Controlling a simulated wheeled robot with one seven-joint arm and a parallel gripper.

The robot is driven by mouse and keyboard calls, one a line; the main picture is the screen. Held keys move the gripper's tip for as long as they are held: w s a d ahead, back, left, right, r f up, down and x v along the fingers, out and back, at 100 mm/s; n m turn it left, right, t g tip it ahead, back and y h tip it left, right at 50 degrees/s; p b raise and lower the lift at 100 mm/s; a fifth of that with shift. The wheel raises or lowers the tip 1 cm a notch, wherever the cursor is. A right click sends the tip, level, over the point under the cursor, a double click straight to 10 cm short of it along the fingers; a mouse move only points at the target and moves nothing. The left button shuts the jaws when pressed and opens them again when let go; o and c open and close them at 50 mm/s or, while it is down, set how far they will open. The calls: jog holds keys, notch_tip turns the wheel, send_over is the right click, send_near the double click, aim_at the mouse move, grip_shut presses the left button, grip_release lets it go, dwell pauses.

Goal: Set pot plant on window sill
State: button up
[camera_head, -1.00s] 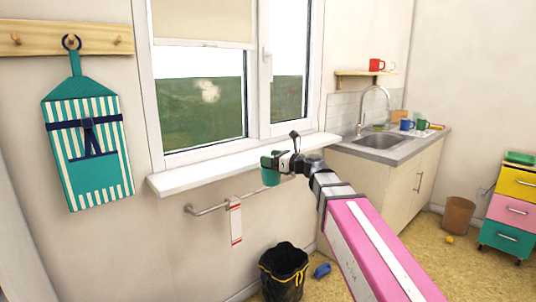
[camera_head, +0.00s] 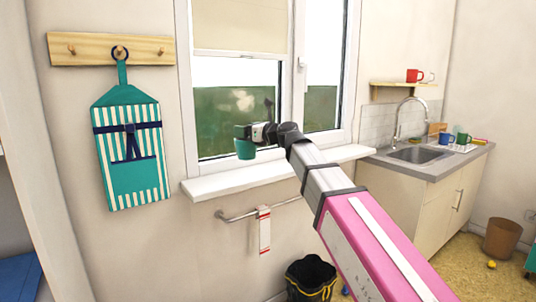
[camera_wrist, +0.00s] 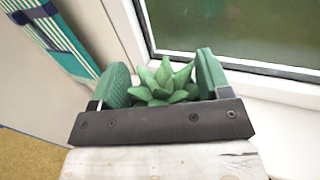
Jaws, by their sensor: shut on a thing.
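The pot plant is a teal pot (camera_head: 245,148) in the head view and a green succulent (camera_wrist: 165,82) in the wrist view. My gripper (camera_head: 252,134) is shut on it, with green finger pads on either side of the plant in the wrist view (camera_wrist: 163,80). The white window sill (camera_head: 235,181) runs below the window. The pot appears upright and just above the sill in the head view; a gap shows under it. The pot's body is mostly hidden in the wrist view.
The sill looks clear. The window frame (camera_head: 288,80) rises behind it. A striped apron (camera_head: 128,150) hangs to the left. A towel rail with a cloth (camera_head: 264,230) is below the sill. A black bin (camera_head: 311,275) stands on the floor. A sink counter (camera_head: 430,163) is at right.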

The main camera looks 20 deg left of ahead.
jog(key=w+f, duration=0.8)
jog(key=f, duration=0.1)
jog(key=shift+w+a, duration=0.3)
jog(key=shift+w, duration=0.05)
jog(key=shift+f, duration=0.15)
jog(key=o, duration=1.6)
